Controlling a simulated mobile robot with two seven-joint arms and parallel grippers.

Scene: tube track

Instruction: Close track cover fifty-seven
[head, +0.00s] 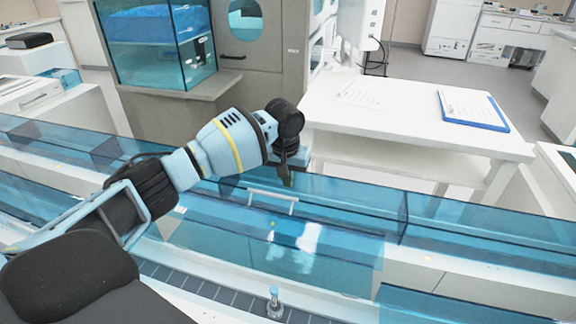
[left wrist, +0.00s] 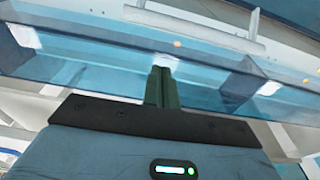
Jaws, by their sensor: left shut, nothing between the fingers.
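A translucent blue track cover (head: 345,214) with a white bar handle (head: 272,196) is at the middle of the head view. No number is readable on it, so I cannot tell if it is cover fifty-seven, nor its exact angle. My left gripper (head: 287,180) is just behind and above the handle in the head view, pointing down. In the left wrist view its dark green fingers (left wrist: 162,88) are together and empty, over blue panels. A pale bar (left wrist: 195,28) lies beyond the fingertips, apart from them in the picture. My right gripper is out of view.
Blue-covered track continues left (head: 75,150) and right (head: 480,235). Another blue panel (head: 470,305) is at lower right. A white table (head: 410,130) with a blue clipboard (head: 473,110) and a glass tank (head: 160,40) stand behind.

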